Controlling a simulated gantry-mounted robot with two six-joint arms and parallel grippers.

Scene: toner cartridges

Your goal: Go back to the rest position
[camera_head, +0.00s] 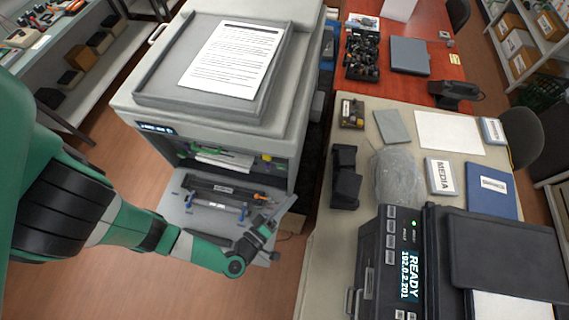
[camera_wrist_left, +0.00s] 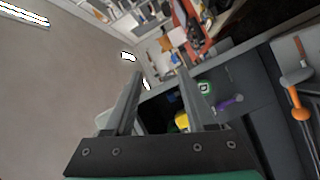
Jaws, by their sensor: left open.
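My left gripper (camera_head: 280,208) is open and empty beside the right edge of the grey printer's (camera_head: 120,100) lowered front panel (camera_head: 180,232). A dark toner cartridge (camera_head: 212,187) with a white label lies on that panel, apart from the fingers. The printer's front bay (camera_head: 235,160) is open, with green and yellow parts inside. In the left wrist view the two grey fingers (camera_wrist_left: 160,72) stand apart with nothing between them. My right gripper is not in view.
A beige table (camera_head: 325,235) stands to the right with a black printer (camera_head: 375,255) reading READY, black boxes (camera_head: 345,185), a clear bag (camera_head: 398,178) and a MEDIA box (camera_head: 440,176). A sheet (camera_head: 235,58) lies on the printer's top. Open floor (camera_head: 140,285) lies in front.

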